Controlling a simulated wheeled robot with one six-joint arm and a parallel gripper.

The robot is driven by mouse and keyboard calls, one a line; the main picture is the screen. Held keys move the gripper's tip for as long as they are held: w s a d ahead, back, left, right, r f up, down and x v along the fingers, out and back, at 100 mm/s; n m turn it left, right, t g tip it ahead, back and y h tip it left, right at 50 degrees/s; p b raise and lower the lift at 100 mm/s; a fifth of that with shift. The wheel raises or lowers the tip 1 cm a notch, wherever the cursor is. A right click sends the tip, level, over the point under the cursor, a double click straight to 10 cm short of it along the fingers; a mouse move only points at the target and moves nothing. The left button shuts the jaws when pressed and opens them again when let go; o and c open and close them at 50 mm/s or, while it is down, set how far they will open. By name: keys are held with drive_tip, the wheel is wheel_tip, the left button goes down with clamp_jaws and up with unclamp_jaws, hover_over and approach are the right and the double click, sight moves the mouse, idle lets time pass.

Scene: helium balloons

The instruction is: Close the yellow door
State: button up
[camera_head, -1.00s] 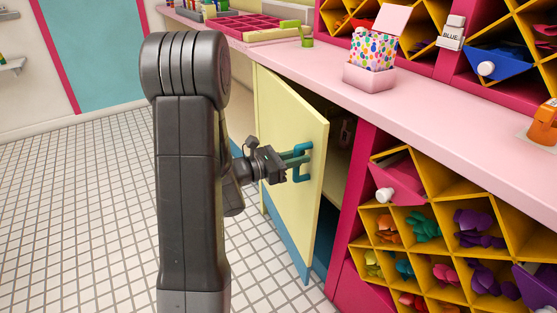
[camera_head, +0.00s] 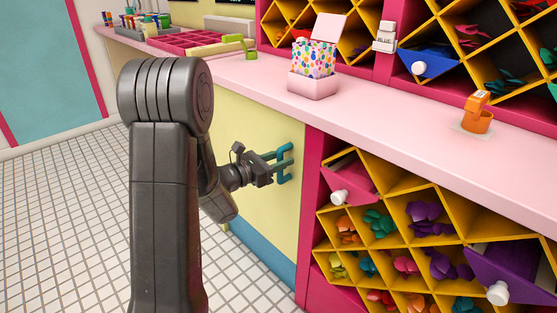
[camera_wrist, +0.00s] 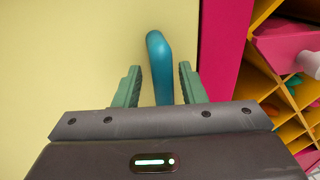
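The yellow door (camera_head: 255,205) sits flush with the pink cabinet frame under the counter; no gap shows at its right edge. Its teal handle (camera_head: 286,172) is near that edge. My gripper (camera_head: 278,158) is at the handle. In the wrist view my gripper (camera_wrist: 159,84) is open, with one green finger on each side of the teal handle (camera_wrist: 158,55). A small gap shows between each finger and the handle. My arm hides the left part of the door.
A pink counter (camera_head: 390,103) runs above the door, with a spotted box (camera_head: 314,58) and an orange dispenser (camera_head: 478,113) on it. Yellow cubbies (camera_head: 385,255) with balloons are to the right. The tiled floor (camera_head: 60,210) at left is clear.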

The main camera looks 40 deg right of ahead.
drive_tip(key=w+a+p, duration=0.1)
drive_tip(key=a+p, duration=0.1)
drive_tip(key=a, duration=1.1)
drive_tip(key=shift+w+a, duration=0.35)
drive_tip(key=shift+w, duration=0.05)
drive_tip(key=shift+d, duration=0.1)
drive_tip(key=d, duration=0.4)
drive_tip(key=s+d+b, duration=0.1)
drive_tip(key=d, duration=0.3)
drive_tip(key=s+d+b, duration=0.1)
drive_tip(key=d, duration=0.4)
drive_tip(key=shift+d+f, duration=0.1)
drive_tip(key=shift+w, duration=0.1)
drive_tip(key=shift+a, duration=0.6)
drive_tip(key=shift+d, duration=0.1)
